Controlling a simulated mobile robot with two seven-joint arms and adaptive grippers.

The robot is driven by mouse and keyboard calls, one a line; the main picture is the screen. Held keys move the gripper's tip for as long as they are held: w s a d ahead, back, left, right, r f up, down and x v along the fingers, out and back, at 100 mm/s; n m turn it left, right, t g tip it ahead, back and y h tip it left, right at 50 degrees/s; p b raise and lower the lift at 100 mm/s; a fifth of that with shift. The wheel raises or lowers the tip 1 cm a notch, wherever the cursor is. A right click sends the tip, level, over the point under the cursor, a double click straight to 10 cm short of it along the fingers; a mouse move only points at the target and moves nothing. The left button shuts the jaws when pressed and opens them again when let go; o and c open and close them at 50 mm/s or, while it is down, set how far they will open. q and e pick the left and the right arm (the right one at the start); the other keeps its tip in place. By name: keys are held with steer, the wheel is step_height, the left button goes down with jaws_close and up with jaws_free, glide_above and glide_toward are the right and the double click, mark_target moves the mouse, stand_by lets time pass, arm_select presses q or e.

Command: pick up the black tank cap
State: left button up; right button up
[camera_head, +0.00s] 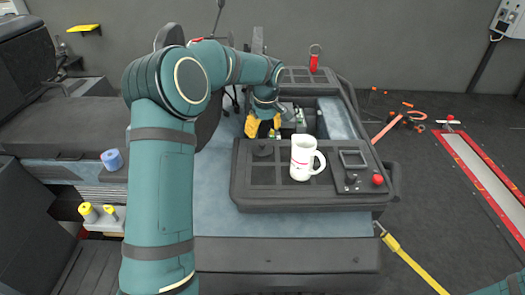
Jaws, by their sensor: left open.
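A round black cap-like piece (262,148), which looks like the tank cap, sits on the left part of the dark console (240,190). It is small and dark against a dark surface, so its shape is hard to make out. My left gripper (263,132), with yellow fingers, is open and points down just behind and above this piece. Whether the fingers touch anything is hard to tell. My right gripper is out of view; only a bit of teal arm shows at the lower right corner.
A white mug (303,158) stands on the console, right of the cap. A red knob (377,180) and a small panel (353,159) are farther right. A blue roll (112,160) stands at left. Orange tools (386,130) lie on the floor at right.

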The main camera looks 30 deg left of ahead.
mark_target(262, 144)
arm_select(q)
steer(key=f, duration=0.7)
steer(key=shift+w+a+f+b, duration=0.1)
steer(key=shift+w+a+b, duration=0.2)
steer(key=shift+w, duration=0.05)
jaws_close()
